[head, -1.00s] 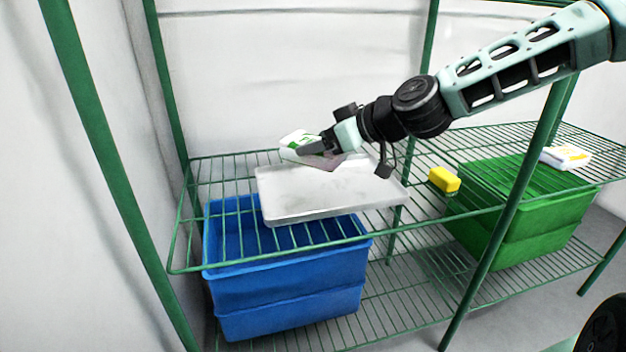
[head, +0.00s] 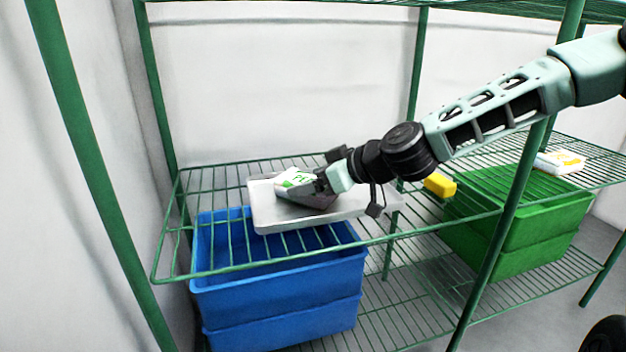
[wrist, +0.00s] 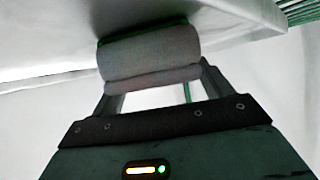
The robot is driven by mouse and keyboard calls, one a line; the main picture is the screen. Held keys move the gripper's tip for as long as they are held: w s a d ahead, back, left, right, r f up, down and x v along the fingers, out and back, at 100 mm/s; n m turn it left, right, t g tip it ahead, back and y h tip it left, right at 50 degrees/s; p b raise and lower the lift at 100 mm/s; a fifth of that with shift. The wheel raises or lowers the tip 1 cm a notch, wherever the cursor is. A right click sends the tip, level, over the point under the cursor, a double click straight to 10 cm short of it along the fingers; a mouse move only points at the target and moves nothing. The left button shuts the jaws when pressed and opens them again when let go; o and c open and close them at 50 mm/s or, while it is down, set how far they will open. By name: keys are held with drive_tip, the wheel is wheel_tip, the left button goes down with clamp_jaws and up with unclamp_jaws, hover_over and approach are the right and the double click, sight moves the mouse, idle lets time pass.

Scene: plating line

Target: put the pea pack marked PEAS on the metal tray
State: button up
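The pea pack (head: 291,178), white with green lettering, is over the left-middle part of the metal tray (head: 270,221) in the head view. My gripper (head: 312,187) is shut on the pack from its right side. In the wrist view the pack (wrist: 150,55) shows as a greyish, rounded shape between the two fingers, close to the pale tray surface. The pack looks very low over the tray; I cannot tell whether it touches it. The tray lies on the green wire shelf. My gripper and wrist hide the tray's back right part.
A yellow block (head: 440,185) sits on the shelf right of the tray. A white and yellow pack (head: 560,161) lies farther right. Blue crates (head: 275,290) and green crates (head: 520,225) stand on the lower shelf. Green posts (head: 510,200) frame the rack.

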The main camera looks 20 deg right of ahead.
drive_tip(key=shift+o, duration=0.6)
drive_tip(key=shift+r, duration=0.1)
drive_tip(key=shift+s+d+r, duration=0.1)
drive_tip(key=shift+d+r, duration=0.05)
drive_tip(key=shift+r, duration=0.05)
drive_tip(key=p+v, duration=0.6)
drive_tip(key=v, duration=0.5)
drive_tip(key=shift+s+d+r, duration=0.15)
drive_tip(key=shift+s, duration=0.1)
